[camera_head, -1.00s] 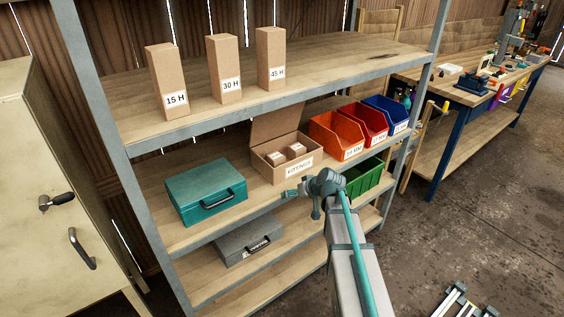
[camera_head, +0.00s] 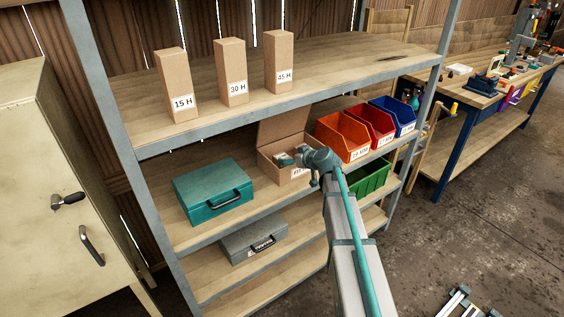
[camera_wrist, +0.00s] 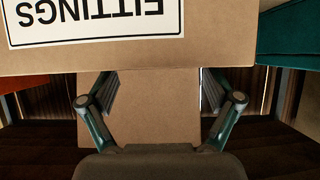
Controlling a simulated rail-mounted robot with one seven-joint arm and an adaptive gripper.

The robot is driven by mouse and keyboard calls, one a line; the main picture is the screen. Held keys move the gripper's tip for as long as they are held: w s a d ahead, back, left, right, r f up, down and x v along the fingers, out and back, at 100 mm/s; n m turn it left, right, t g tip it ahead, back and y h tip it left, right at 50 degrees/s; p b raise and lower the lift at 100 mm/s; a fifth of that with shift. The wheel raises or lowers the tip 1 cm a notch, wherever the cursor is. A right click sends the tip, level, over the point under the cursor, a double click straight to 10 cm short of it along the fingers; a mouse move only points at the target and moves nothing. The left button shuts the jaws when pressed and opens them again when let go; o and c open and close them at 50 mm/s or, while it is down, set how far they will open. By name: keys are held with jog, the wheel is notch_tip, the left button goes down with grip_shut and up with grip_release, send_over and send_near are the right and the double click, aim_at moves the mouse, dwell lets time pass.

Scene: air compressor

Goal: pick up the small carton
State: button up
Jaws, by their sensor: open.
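The small cartons sit inside the open fittings box (camera_head: 270,168) on the middle shelf. In the head view my gripper (camera_head: 287,160) is in front of them and mostly hides them. In the wrist view my gripper (camera_wrist: 160,98) is open, with its two fingers spread and nothing held between them. The wrist picture is upside down: the front of the fittings box (camera_wrist: 215,45) with its FITTINGS label fills the top. The raised lid (camera_wrist: 150,110) shows beyond and between the fingers. No small carton shows in the wrist view.
A teal case (camera_head: 212,190) stands left of the box. Orange (camera_head: 343,138), red and blue bins stand to its right. The upper shelf (camera_head: 340,65) overhead carries three tall cartons. A grey case (camera_head: 254,238) and a green bin (camera_head: 371,178) are lower down.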

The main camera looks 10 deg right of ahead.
aim_at(283, 155)
jog(key=shift+p+x, duration=1.4)
jog(key=shift+x, duration=1.25)
jog(key=shift+s+a+f, duration=0.1)
jog(key=shift+s+f, duration=0.05)
jog(key=shift+s, duration=0.05)
jog(key=c, duration=1.3)
jog(key=shift+c, duration=0.2)
